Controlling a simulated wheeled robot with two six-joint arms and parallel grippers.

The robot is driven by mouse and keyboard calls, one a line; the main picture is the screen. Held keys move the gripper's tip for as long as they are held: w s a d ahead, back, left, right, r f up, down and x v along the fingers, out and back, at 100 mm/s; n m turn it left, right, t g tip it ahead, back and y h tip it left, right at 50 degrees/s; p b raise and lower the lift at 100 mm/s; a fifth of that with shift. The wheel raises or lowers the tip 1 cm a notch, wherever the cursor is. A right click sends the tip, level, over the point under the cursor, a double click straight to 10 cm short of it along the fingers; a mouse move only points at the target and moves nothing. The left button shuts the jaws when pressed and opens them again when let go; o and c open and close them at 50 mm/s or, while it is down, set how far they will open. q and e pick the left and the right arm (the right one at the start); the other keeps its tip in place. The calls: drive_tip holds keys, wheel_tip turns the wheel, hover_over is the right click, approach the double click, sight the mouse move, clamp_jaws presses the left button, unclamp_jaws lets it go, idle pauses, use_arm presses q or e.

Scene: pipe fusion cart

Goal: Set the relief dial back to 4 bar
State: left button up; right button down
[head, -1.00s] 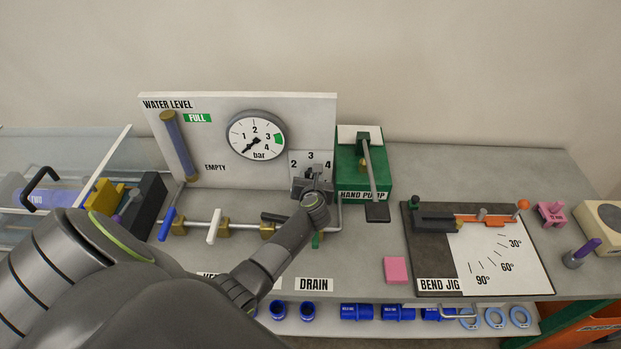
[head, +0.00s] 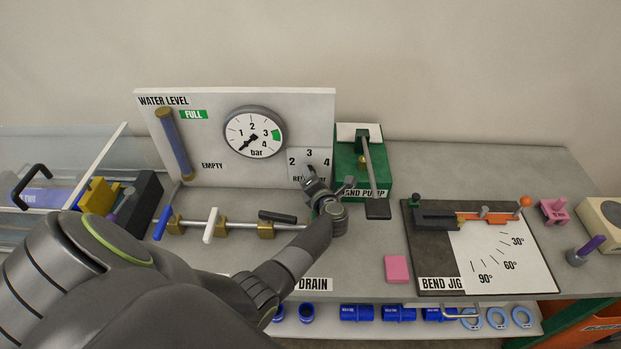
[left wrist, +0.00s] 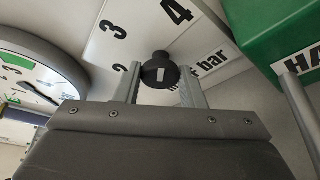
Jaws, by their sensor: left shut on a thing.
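The relief dial is a small dark round knob (left wrist: 160,72) with a white mark on its face, on a white plate (head: 296,169) numbered 2, 3 and 4. My left gripper (head: 314,182) is at the knob, shut on it, with one finger on each side in the left wrist view (left wrist: 160,85). In the head view the gripper hides most of the knob and part of the "relief" lettering. I cannot tell which number the mark points at. My right gripper is not in view.
A round pressure gauge (head: 253,132) is left of the dial, its needle at the low end. The green hand pump (head: 348,180) stands close on the right. Several valve handles, including a white one (head: 213,226), line the pipe below. A pink block (head: 396,269) lies right.

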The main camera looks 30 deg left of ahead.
sight(309, 155)
use_arm(q)
drive_tip(key=shift+f, duration=0.1)
idle(0.4)
drive_tip(key=o, duration=1)
drive_tip(key=shift+m, duration=0.3)
drive_tip(key=r, duration=0.5)
drive_tip(key=shift+w+d+r, duration=0.15)
drive_tip(key=shift+w+r, duration=0.2)
drive_tip(key=shift+w, duration=0.05)
drive_tip(key=r, duration=0.1)
drive_tip(key=s+r, duration=0.1)
drive_tip(key=r, duration=0.2)
drive_tip(key=shift+s+a+r+b, duration=0.1)
drive_tip(key=shift+s+a+b, duration=0.05)
drive_tip(key=shift+a+b, duration=0.15)
drive_tip(key=shift+w+d+r, duration=0.1)
drive_tip(key=shift+w+d, duration=0.1)
drive_tip(key=shift+w, duration=0.1)
